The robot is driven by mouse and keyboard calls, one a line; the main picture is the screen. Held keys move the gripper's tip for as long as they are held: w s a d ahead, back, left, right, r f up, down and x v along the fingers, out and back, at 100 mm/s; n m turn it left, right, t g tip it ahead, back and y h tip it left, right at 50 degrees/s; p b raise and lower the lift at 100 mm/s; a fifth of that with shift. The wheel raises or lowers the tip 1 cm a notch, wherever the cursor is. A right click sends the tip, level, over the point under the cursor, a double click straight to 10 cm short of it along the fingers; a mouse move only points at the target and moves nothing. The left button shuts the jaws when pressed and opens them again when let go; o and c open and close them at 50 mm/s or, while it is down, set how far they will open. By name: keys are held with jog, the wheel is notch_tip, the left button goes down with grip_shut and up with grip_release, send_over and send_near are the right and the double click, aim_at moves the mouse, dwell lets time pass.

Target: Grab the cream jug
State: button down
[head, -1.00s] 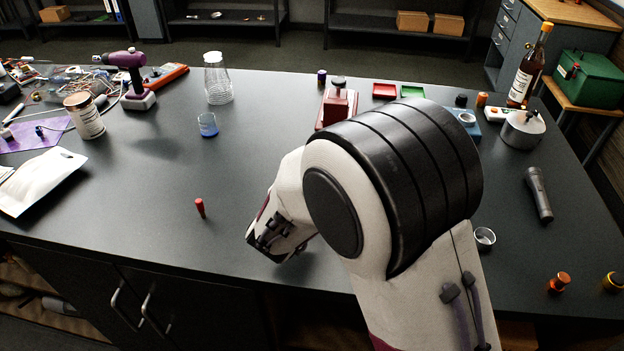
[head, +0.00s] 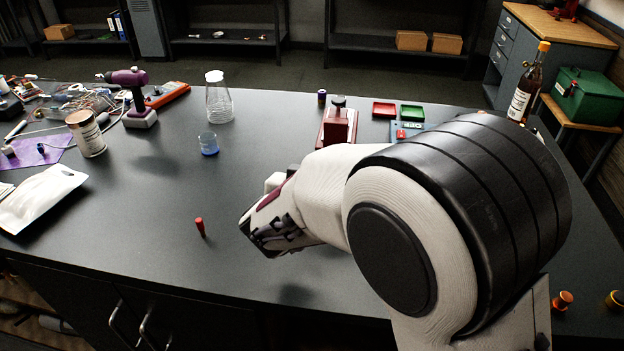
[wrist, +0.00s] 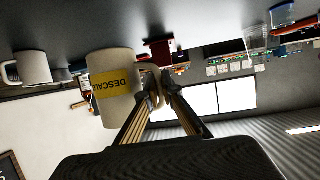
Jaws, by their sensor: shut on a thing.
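The cream jug (wrist: 112,88) shows in the wrist view, left of centre, with a yellow label whose visible letters read "DESCAL". My gripper (wrist: 161,88) is shut on the jug's handle side, with the jug's body to the left of the fingers. The jug appears held up, clear of the grey bench top. In the head view my arm hides the fingers and most or all of the jug; a small pale shape shows beyond my wrist, and I cannot tell what it is.
A white mug (wrist: 34,68) stands left of the jug in the wrist view. In the head view a red peg (head: 200,227), a small beaker of blue liquid (head: 209,144) and a glass flask (head: 218,98) stand on the bench.

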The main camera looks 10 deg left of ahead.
jog(key=shift+r, duration=0.8)
jog(key=shift+r, duration=0.1)
